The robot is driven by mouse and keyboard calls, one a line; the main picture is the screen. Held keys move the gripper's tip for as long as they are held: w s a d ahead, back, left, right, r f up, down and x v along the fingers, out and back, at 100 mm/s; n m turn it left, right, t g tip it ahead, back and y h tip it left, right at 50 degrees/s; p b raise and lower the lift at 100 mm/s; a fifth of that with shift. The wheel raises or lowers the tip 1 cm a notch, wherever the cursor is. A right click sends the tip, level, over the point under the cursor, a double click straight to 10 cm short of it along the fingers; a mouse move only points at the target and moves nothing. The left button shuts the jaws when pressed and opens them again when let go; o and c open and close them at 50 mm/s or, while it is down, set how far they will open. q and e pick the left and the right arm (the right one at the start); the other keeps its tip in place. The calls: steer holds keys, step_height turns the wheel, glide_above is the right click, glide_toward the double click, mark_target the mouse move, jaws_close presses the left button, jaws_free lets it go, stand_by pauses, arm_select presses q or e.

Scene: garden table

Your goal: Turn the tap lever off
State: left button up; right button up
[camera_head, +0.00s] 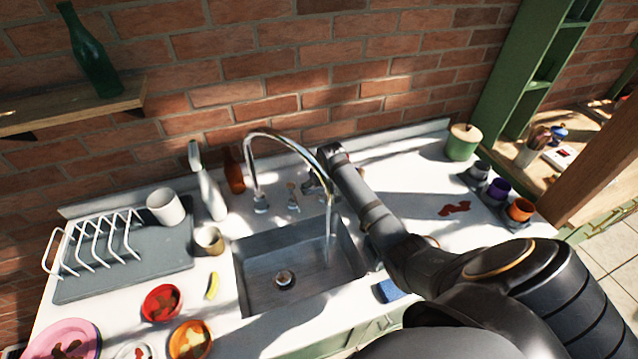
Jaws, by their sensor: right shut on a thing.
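The chrome tap (250,165) arches over the steel sink (255,285) at the back of the counter. A stream of water (328,235) falls from its spout into the basin. My right arm comes in from the lower right, and my right gripper (313,184) is behind the sink, beside the spout end. It is shut on the tap lever, which the fingers and arm mostly hide. A small brass-coloured fitting (293,197) stands just left of the gripper. My left gripper is not in view.
A dish rack (100,245), white cup (166,207) and spray bottle (208,190) stand left. Bowls and plates (162,302) lie at the front left. A green canister (462,142) and small pots (521,210) stand right. A blue sponge (390,291) lies beside the sink.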

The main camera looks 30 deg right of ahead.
steer(key=shift+w+m, duration=0.15)
steer(key=shift+m, duration=0.25)
steer(key=o, duration=1.1)
steer(key=shift+r, duration=0.1)
steer(key=v, duration=1.1)
steer(key=shift+a+r, duration=0.25)
steer(key=shift+r, duration=0.1)
steer(key=shift+s, duration=0.25)
